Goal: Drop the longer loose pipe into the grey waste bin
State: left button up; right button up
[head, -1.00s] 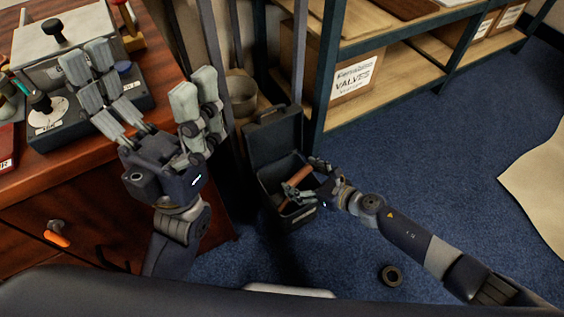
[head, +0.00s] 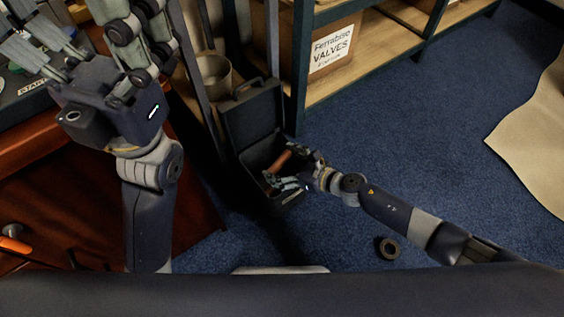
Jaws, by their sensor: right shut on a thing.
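A copper-brown cylinder (head: 281,160), which looks like a short pipe, is at my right gripper (head: 284,171). The fingers are shut on it, low at the mouth of an open dark case (head: 252,157); I cannot tell whether it touches the case. Part of it is hidden by the fingers. My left gripper (head: 80,28) is open and empty at the upper left, its fingers spread above the desk and cut off by the frame. A round pale grey-beige pail (head: 213,76) stands behind posts; I cannot tell whether it is the waste bin. No second loose pipe is clear.
The case's raised lid (head: 252,112) stands near the shelf posts. A shelf holds a "VALVES" box (head: 333,47). A dark ring (head: 388,247) lies on the blue carpet, and a beige sheet (head: 535,135) lies at right. The wooden desk (head: 60,185) is at left. Carpet between is clear.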

jog(key=o, duration=0.9)
jog(key=v, duration=1.2)
jog(key=shift+s, duration=0.1)
